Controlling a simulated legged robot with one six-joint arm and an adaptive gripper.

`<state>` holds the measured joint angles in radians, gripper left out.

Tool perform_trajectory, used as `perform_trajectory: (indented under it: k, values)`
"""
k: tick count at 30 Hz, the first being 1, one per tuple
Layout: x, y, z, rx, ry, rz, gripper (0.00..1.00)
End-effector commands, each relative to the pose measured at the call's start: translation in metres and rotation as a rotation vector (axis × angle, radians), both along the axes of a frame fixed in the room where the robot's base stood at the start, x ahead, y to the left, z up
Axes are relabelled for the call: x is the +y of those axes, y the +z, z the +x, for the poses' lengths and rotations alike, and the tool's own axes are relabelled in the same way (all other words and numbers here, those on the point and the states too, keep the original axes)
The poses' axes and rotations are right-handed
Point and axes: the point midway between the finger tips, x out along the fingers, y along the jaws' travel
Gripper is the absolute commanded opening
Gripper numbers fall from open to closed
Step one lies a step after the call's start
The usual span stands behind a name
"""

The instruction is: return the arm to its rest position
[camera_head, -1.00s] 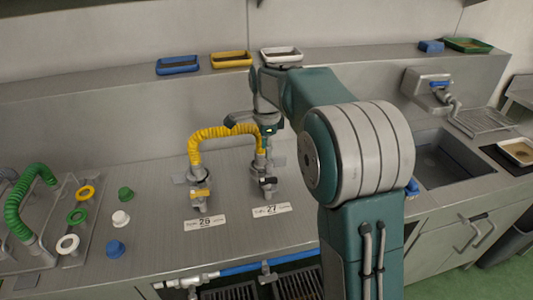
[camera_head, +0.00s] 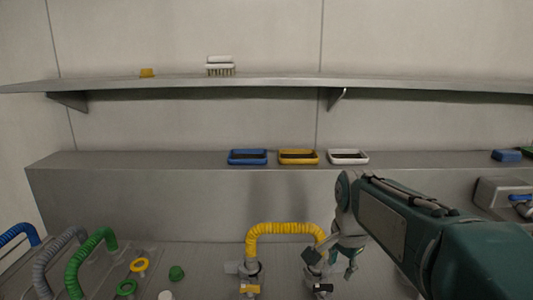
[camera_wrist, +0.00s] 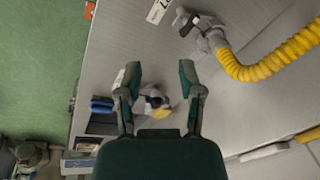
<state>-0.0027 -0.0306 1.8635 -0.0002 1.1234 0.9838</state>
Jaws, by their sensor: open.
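My gripper (camera_head: 345,262) is open and hangs over the steel counter, just right of the yellow hose (camera_head: 285,229). In the wrist view my gripper's two dark green fingers (camera_wrist: 158,72) stand apart with no object clasped between them. The yellow hose (camera_wrist: 272,62) arches to the right of the fingers there, joined to a grey valve fitting (camera_wrist: 205,32). In the head view the hose joins a left valve (camera_head: 250,274) and a right valve (camera_head: 318,275), the latter partly behind my gripper. A small grey and yellow thing (camera_wrist: 153,102) shows beyond the fingers; I cannot tell what it is.
Blue (camera_head: 248,157), yellow (camera_head: 299,157) and white (camera_head: 348,157) trays sit on the back ledge. Above, a wall shelf (camera_head: 280,87) holds a brush (camera_head: 220,66) and a yellow block (camera_head: 147,73). A green hose (camera_head: 88,258) stands at left. A tap (camera_head: 505,195) is at right.

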Motion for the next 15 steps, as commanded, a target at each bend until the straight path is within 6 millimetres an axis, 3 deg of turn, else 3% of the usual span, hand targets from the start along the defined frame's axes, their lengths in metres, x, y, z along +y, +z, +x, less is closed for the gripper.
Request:
perform_trajectory:
  k: [7,15]
  values:
    - [-0.001,0.011,-0.054,-0.082,0.244,-0.056,0.49]
    - [-0.001,0.008,-0.109,-0.165,0.508,-0.14,0.49]
